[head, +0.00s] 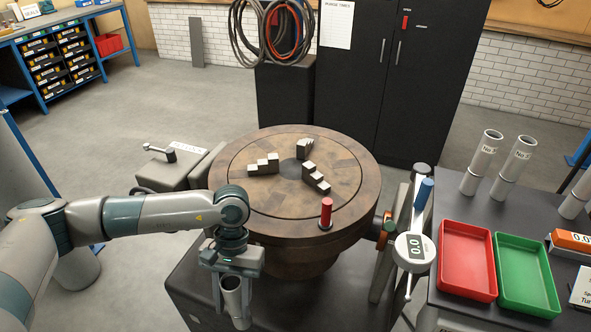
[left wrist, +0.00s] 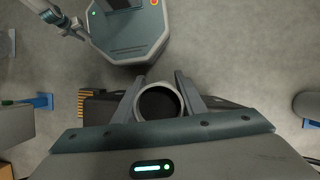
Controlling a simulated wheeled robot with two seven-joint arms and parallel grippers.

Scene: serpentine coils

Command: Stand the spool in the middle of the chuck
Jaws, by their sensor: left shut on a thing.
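The spool (head: 232,297) is a grey hollow cylinder with an open top, upright or nearly so in the head view. My left gripper (head: 232,281) is shut on it, in front of the chuck and left of its middle. In the left wrist view the spool's round rim (left wrist: 160,102) shows between the two fingers. The chuck (head: 340,213) is a round brown metal disc with a dark centre (head: 291,168). Three stepped jaws (head: 263,164) stand around that centre, and the space between them is empty.
The right bench holds grey tubes (head: 483,160), a red tray (head: 467,290) and a green tray (head: 548,307). A dark cabinet (head: 400,110) stands behind.

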